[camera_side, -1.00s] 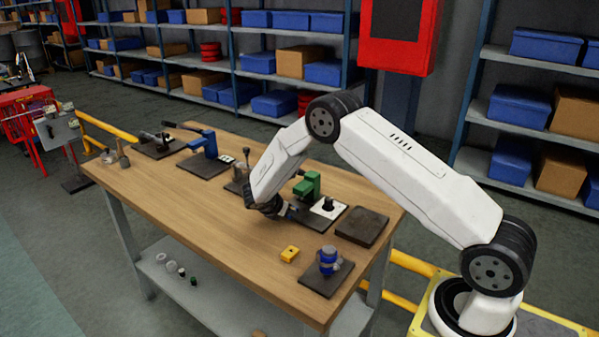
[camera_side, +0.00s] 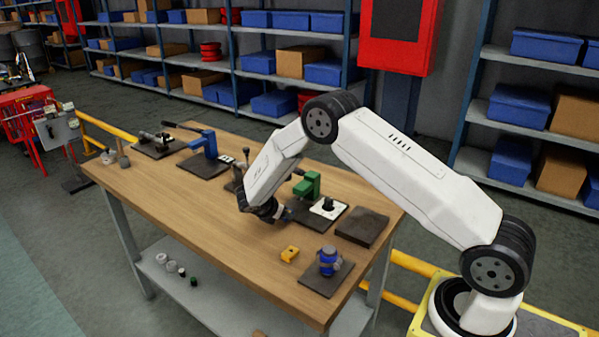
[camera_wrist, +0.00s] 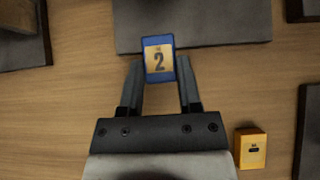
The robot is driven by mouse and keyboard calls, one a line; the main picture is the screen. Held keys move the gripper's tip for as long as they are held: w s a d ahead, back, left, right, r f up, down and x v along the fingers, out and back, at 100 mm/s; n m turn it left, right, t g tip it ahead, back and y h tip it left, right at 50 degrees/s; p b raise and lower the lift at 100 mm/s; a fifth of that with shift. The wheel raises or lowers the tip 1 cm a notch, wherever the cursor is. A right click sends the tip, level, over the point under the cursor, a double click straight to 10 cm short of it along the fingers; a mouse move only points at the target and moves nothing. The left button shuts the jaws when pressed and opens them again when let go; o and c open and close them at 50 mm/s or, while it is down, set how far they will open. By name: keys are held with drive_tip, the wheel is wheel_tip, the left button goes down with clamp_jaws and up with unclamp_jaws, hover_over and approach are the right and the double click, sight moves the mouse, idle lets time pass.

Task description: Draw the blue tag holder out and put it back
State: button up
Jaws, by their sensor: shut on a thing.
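The blue tag holder (camera_wrist: 159,59) shows in the wrist view, a blue frame around a tan card marked with a 2. My gripper (camera_wrist: 160,76) is shut on it, one finger on each side. The holder's upper part overlaps the edge of a dark plate (camera_wrist: 200,30); I cannot tell the height between them.
A yellow block (camera_side: 290,254) lies on the bench and also shows in the wrist view (camera_wrist: 251,149). A blue fixture (camera_side: 328,261) stands on a dark plate at the front right. A bare dark plate (camera_side: 362,228) lies at the right. The bench's left front is clear.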

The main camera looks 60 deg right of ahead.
drive_tip(key=shift+r, duration=2.4)
drive_tip(key=shift+a, duration=0.1)
hover_over(274, 245)
drive_tip(key=a, duration=0.3)
drive_tip(key=shift+s+d+f, duration=0.1)
drive_tip(key=shift+f, duration=0.65)
drive_tip(key=shift+f, duration=0.25)
drive_tip(key=shift+f, duration=2)
drive_tip(key=shift+f, duration=0.3)
drive_tip(key=o, duration=1)
